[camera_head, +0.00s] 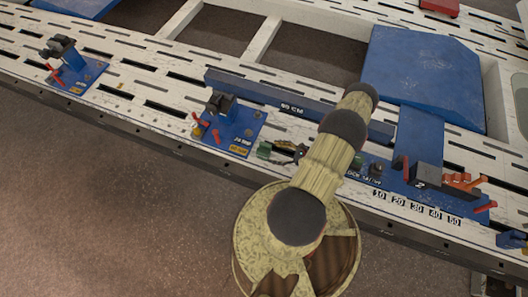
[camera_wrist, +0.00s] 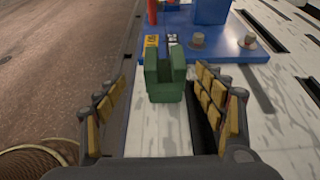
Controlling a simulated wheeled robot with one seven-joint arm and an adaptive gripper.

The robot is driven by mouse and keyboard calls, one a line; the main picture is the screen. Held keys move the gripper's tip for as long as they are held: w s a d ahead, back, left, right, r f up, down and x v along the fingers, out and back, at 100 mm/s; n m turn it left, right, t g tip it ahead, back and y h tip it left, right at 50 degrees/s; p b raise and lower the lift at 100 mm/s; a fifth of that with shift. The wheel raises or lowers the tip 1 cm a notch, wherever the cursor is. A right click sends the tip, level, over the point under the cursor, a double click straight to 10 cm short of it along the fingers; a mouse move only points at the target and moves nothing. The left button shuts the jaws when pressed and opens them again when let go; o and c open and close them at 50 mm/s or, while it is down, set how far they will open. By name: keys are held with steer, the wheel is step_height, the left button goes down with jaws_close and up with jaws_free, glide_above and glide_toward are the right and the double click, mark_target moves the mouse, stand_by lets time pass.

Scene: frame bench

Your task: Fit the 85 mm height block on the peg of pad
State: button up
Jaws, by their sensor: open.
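A green block (camera_wrist: 166,84) with a notched top stands between the fingertips of my gripper (camera_wrist: 162,80) in the wrist view, with a gap on each side. My gripper is open and touches nothing that I can see. The green block (camera_head: 264,149) also shows in the head view, left of my gripper (camera_head: 285,150). No size mark on it is readable. A blue pad (camera_wrist: 225,48) with labels lies just beyond the block. In the head view this pad (camera_head: 248,127) carries a dark upright piece and red levers. I cannot make out its peg.
A long blue beam (camera_head: 280,97) lies behind the pad on the slotted white bench (camera_head: 135,75). A numbered blue rack (camera_head: 400,180) stands to the right, with orange and red parts. Another blue pad (camera_head: 78,77) is at far left. My arm hides part of the bench.

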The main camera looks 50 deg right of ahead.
mark_target(264, 151)
steer(key=x, duration=0.2)
steer(key=b+x, duration=0.1)
steer(key=x, duration=0.3)
steer(key=shift+w+d+f+b, duration=0.1)
steer(key=shift+d+f+b, duration=0.2)
steer(key=shift+b, duration=0.1)
steer(key=shift+w+a+f, duration=0.15)
steer(key=shift+w, duration=0.5)
jaws_close()
